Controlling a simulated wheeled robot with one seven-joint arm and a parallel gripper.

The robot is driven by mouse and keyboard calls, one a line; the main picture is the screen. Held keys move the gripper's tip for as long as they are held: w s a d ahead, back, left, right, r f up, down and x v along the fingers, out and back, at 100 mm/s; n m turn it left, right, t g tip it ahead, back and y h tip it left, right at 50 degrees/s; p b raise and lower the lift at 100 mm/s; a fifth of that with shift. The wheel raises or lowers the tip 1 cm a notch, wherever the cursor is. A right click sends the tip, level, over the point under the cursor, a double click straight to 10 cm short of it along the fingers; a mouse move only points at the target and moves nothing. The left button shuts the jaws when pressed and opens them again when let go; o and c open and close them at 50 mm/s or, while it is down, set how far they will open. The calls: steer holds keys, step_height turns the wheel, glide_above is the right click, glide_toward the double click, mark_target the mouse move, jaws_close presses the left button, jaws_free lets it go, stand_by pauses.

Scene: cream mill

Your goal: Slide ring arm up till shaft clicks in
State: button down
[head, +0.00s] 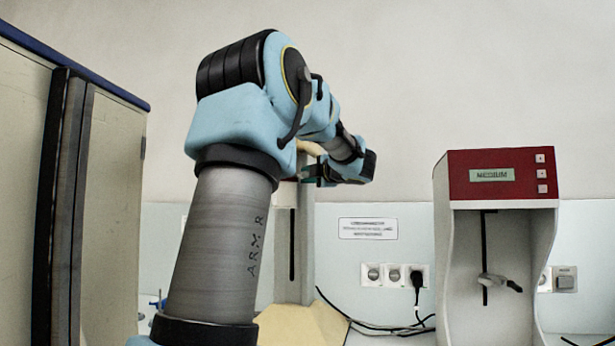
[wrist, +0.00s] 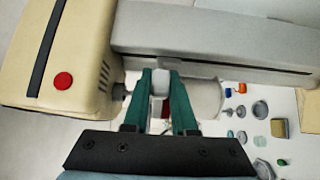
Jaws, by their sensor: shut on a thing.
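The cream mill stands behind my arm in the head view, with its slotted column (head: 293,240) and cream base (head: 300,325) partly hidden. In the wrist view its cream head (wrist: 70,60) with a red button is at the left, and its grey column (wrist: 210,45) runs to the right. A short dark shaft end (wrist: 119,91) sticks out of the head. My gripper (wrist: 160,76) has green fingers shut on a pale block, seemingly the ring arm (wrist: 160,88). A whitish jar (wrist: 205,98) shows just right of the fingers, apart from the shaft end. The ring itself is mostly hidden.
A red-topped machine (head: 500,175) with its own slot and holder stands at the right. A tall cabinet (head: 105,180) is at the left. Sockets and cables (head: 395,275) are on the back wall. Several small containers (wrist: 260,109) lie at the right of the wrist view.

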steer(key=shift+d+r+p, duration=0.1)
steer(key=shift+r+p, duration=1)
steer(key=shift+r, duration=0.85)
steer(key=c, duration=0.7)
jaws_free()
steer(key=b+v, duration=0.1)
steer(key=v, duration=0.2)
steer(key=b+v, duration=0.1)
steer(key=v, duration=0.3)
steer(key=b+v, duration=0.1)
steer(key=v, duration=0.2)
steer(key=shift+s+d+f, duration=0.2)
steer(key=shift+s+f, duration=0.1)
steer(key=shift+s, duration=0.05)
